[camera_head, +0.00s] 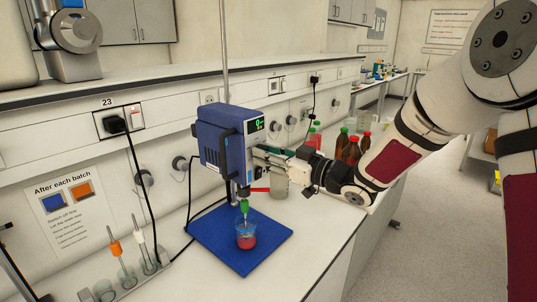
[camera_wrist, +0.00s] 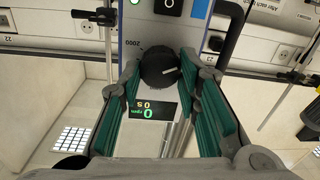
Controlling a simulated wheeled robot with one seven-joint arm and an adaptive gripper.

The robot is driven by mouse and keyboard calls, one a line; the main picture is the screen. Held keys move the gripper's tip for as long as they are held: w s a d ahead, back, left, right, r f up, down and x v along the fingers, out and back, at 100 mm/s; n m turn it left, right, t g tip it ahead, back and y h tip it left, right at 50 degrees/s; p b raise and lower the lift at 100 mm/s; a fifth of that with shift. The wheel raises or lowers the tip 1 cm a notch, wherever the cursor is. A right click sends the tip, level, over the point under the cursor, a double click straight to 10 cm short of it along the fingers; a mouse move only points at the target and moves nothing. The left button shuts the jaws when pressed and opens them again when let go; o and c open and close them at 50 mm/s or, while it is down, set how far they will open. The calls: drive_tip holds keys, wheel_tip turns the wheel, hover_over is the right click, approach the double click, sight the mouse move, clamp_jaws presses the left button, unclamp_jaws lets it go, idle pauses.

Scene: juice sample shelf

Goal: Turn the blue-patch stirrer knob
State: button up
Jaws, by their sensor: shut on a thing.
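The blue overhead stirrer (camera_head: 215,145) stands over a blue base plate (camera_head: 213,238). Its green-marked shaft (camera_head: 244,206) reaches down into a small beaker of red liquid (camera_head: 246,240). In the wrist view the round black knob (camera_wrist: 158,68) with a white pointer line sits on the stirrer's front. The small display (camera_wrist: 150,110) below it in that view reads 0 rpm and 0 s. My gripper (camera_wrist: 160,72) has its green pads on either side of the knob and is shut on it. In the head view my gripper (camera_head: 262,155) reaches the stirrer's front from the right and hides the knob.
Several brown bottles with coloured caps (camera_head: 351,152) stand behind my gripper. A glass beaker (camera_head: 280,185) stands beside the stirrer. Glass tubes (camera_head: 125,275) and a wall sign with blue and orange patches (camera_head: 67,215) are at left. The front right of the bench is clear.

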drive_tip(key=m+p, duration=0.1)
drive_tip(key=m, duration=0.8)
drive_tip(key=m+p, duration=0.2)
drive_tip(key=m, duration=0.6)
drive_tip(key=shift+w+d+f+m+t, duration=0.1)
drive_tip(key=shift+f+m+t, duration=0.05)
drive_tip(key=shift+m+t, duration=0.25)
idle(0.4)
drive_tip(key=o, duration=1.1)
drive_tip(key=shift+o, duration=0.2)
